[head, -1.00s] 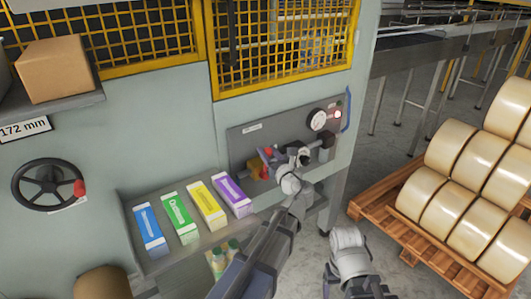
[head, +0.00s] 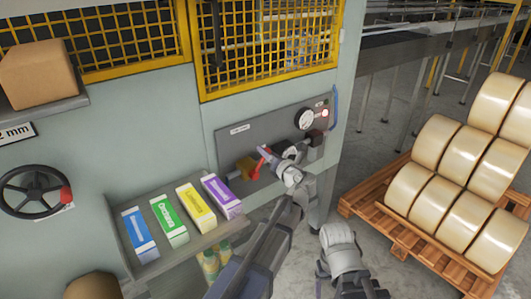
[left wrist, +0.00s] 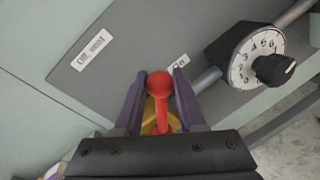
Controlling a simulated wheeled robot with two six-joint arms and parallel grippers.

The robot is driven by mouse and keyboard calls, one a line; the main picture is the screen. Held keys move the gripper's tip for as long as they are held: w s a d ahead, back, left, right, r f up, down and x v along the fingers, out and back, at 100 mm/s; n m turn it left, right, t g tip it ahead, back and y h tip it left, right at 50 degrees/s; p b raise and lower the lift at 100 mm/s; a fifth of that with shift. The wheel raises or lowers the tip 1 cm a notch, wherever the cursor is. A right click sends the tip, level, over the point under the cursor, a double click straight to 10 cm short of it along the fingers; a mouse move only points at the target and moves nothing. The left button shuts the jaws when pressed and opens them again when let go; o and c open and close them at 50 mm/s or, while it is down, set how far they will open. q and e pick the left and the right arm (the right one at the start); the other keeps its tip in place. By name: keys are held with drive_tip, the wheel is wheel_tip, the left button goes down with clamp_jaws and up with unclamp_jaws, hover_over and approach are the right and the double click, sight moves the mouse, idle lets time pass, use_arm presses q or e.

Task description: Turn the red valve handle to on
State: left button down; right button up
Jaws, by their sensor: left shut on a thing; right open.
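The red valve handle (head: 257,169) is on a brass-yellow valve body (head: 246,168) on the grey panel. My left gripper (head: 266,155) is at the handle, with its purple fingers on either side of it. In the left wrist view the red handle (left wrist: 160,86), with its rounded end, lies between the two fingers (left wrist: 160,100), which are shut on it. The yellow valve body (left wrist: 149,122) shows behind it, partly hidden by the gripper. My right gripper (head: 322,284) is low in the head view, away from the panel, open and empty.
A shelf of coloured cartons (head: 183,213) is left of my left arm. A pallet (head: 378,222) of rolls stands at right.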

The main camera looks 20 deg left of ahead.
idle(0.3)
use_arm(q)
drive_tip(key=c, duration=0.5)
unclamp_jaws()
drive_tip(key=f+v, duration=0.1)
drive_tip(key=v, duration=0.6)
drive_tip(key=shift+s+d+r+p, duration=0.3)
drive_tip(key=shift+r+p, duration=0.15)
drive_tip(key=shift+r, duration=0.1)
